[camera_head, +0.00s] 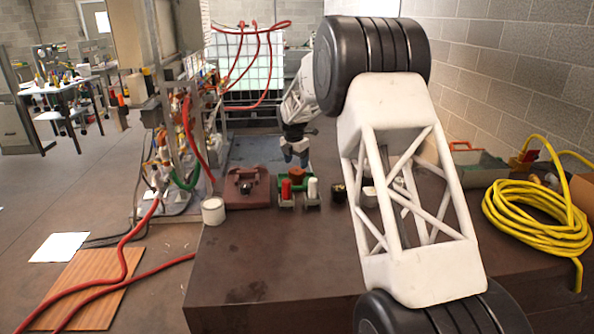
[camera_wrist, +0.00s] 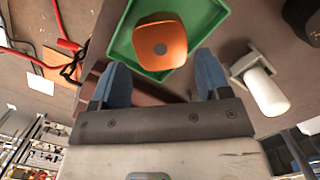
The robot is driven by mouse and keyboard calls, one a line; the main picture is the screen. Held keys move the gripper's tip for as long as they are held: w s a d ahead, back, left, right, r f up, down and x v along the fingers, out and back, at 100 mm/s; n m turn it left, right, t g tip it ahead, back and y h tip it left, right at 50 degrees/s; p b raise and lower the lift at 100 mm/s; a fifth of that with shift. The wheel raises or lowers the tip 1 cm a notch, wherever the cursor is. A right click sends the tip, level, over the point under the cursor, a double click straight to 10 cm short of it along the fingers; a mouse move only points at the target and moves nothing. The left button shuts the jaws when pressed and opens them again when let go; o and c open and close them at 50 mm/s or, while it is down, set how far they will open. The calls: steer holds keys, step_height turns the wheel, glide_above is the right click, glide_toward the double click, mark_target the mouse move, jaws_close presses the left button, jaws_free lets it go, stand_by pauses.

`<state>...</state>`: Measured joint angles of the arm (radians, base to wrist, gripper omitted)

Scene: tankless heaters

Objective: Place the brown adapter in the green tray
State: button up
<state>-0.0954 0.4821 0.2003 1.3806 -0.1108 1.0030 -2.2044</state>
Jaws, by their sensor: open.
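In the head view the brown adapter (camera_head: 296,173) shows in the green tray (camera_head: 279,184), partly behind small items. My gripper (camera_head: 294,160) is above the tray in the head view. In the wrist view my gripper (camera_wrist: 162,72) has its blue fingers spread wide and empty, with the adapter ahead of them and clear of both fingers.
A white-topped item (camera_wrist: 264,90) stands right of the tray; a red-topped item (camera_head: 286,192) stands in front of it. A maroon case (camera_head: 245,190) and a white cup (camera_head: 213,210) are to the left. Coiled yellow hose (camera_head: 535,217) lies right. The front of the table is clear.

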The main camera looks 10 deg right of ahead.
mark_target(295, 172)
steer(key=shift+s+a+r, duration=0.15)
steer(key=shift+r, duration=1.25)
steer(key=shift+s+a+r, duration=0.1)
steer(key=shift+s+r, duration=0.05)
steer(key=shift+r, duration=1.25)
steer(key=s+d+r+m, duration=0.2)
steer(key=s+r+m, duration=0.25)
steer(key=s, duration=0.65)
steer(key=s+d+r+m, duration=0.2)
steer(key=s+r+m, duration=0.25)
steer(key=s, duration=0.65)
steer(key=s+d+r+m, duration=0.2)
steer(key=s+r+m, duration=0.25)
steer(key=s, duration=0.65)
steer(key=s+d+f+m, duration=0.1)
steer(key=s+m, duration=0.3)
steer(key=s, duration=0.8)
steer(key=s+f+m+t, duration=0.1)
steer(key=s+f+m, duration=0.3)
steer(key=s, duration=0.8)
steer(key=s+d+f+m+y, duration=0.1)
steer(key=s+f+m, duration=0.2)
steer(key=s, duration=0.9)
steer(key=m, duration=0.2)
steer(key=shift+d+m+t, duration=0.3)
steer(key=shift+d+m, duration=0.05)
